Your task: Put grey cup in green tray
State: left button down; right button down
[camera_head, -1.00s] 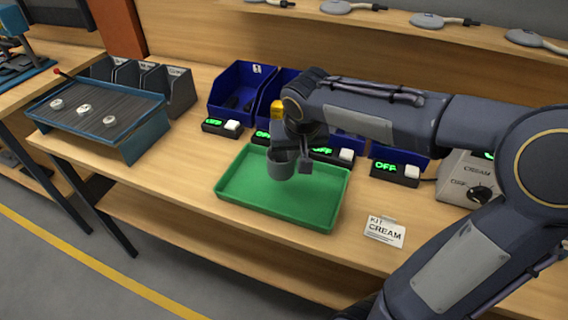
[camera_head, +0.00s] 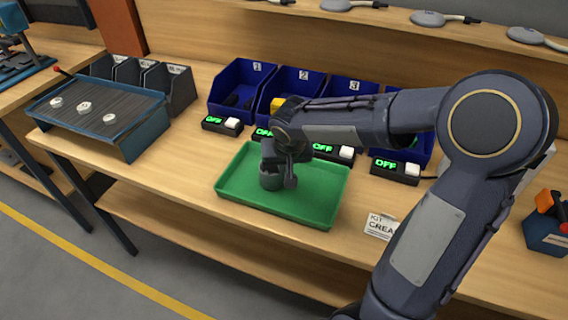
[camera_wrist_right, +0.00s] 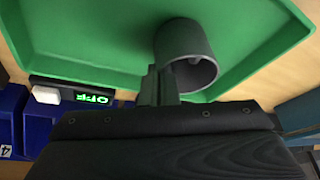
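The grey cup (camera_head: 270,181) is upright inside the green tray (camera_head: 240,199), at or just above its floor; I cannot tell whether it touches. It also shows in the right wrist view (camera_wrist_right: 190,45), with its rim towards the camera. My right gripper (camera_head: 280,172) is over the tray, its fingers at the cup's rim. In the right wrist view the fingers (camera_wrist_right: 160,86) look closed on one side of the cup's wall. The gripper partly hides the cup in the head view. My left gripper is not in view.
Numbered blue bins (camera_head: 238,89) stand behind the tray, with OFF switch boxes (camera_head: 222,125) before them. A slat conveyor (camera_head: 98,108) carrying small round pieces is at the left. A kit card (camera_head: 380,226) lies right of the tray. Bare table lies left of the tray.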

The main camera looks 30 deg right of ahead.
jog(key=c, duration=1.7)
grip_release()
jog(key=shift+r+p, duration=0.3)
jog(key=shift+p, duration=0.05)
jog(key=v, duration=1.1)
jog(key=s+a+f+n+y, duration=0.1)
jog(key=s+a+f+y, duration=0.1)
jog(key=s, duration=0.7)
jog(key=s+a+f+n+t+y, duration=0.1)
jog(key=s+a+f+y, duration=0.1)
jog(key=s, duration=0.8)
notch_tip(320, 180, down, 3)
jog(key=shift+a+r+y, duration=0.2)
jog(key=shift+a+y, duration=0.1)
jog(key=shift+y, duration=0.2)
